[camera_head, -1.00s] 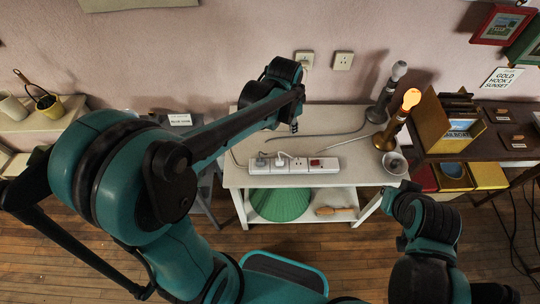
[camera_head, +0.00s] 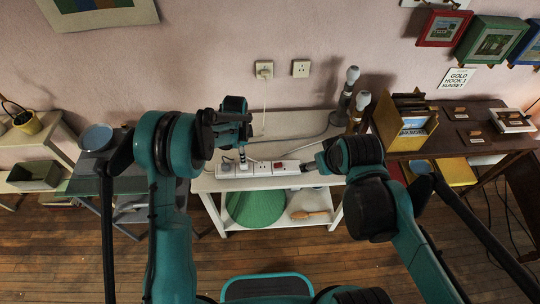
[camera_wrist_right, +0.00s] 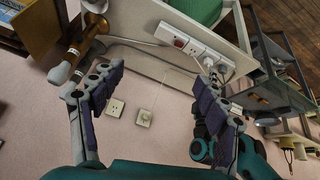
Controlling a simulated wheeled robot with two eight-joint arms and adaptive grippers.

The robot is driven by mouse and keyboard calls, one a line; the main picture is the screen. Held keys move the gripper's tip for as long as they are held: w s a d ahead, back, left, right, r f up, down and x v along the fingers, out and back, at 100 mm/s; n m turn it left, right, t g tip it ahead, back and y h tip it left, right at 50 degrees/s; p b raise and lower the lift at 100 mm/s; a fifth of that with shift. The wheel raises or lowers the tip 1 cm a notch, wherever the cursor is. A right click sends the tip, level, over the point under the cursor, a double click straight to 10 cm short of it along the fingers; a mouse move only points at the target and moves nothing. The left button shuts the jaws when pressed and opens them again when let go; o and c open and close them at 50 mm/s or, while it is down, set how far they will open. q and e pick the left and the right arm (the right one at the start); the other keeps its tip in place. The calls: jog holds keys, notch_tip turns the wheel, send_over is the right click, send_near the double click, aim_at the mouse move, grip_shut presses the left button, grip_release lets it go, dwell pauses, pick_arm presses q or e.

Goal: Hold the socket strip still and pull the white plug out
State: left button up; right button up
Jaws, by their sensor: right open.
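The white socket strip (camera_head: 262,170) lies along the front of the white table; it also shows in the right wrist view (camera_wrist_right: 190,44). A grey plug (camera_head: 228,163) sits at its left end. The white plug (camera_wrist_right: 208,63) shows at the plug end of the strip; whether it is still seated is too small to tell. My left gripper (camera_head: 243,157) points down over the plugs and hides much of the white plug; its grip is unclear. My right gripper (camera_head: 312,166) is at the strip's right end, its fingers apart (camera_wrist_right: 160,98) and nothing visible between them.
A brass lamp (camera_head: 358,114) with an unlit bulb and a grey lamp (camera_head: 346,96) stand at the table's back right. Wall sockets (camera_head: 264,70) are behind. A green shade (camera_head: 258,208) and a wooden-handled brush (camera_head: 308,215) lie on the lower shelf.

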jog(key=w+a+f+n+g, duration=0.2)
jog(key=w+a+n, duration=0.15)
jog(key=w, duration=0.45)
jog(key=n+g, duration=0.4)
jog(key=n, duration=0.8)
send_over(275, 165)
jog(key=shift+m, duration=0.25)
notch_tip(275, 165, down, 23)
jog(key=shift+w+d+f, duration=0.1)
jog(key=shift+f, duration=0.05)
notch_tip(275, 165, down, 8)
jog(key=shift+f, duration=0.15)
jog(key=shift+c, duration=0.4)
grip_shut()
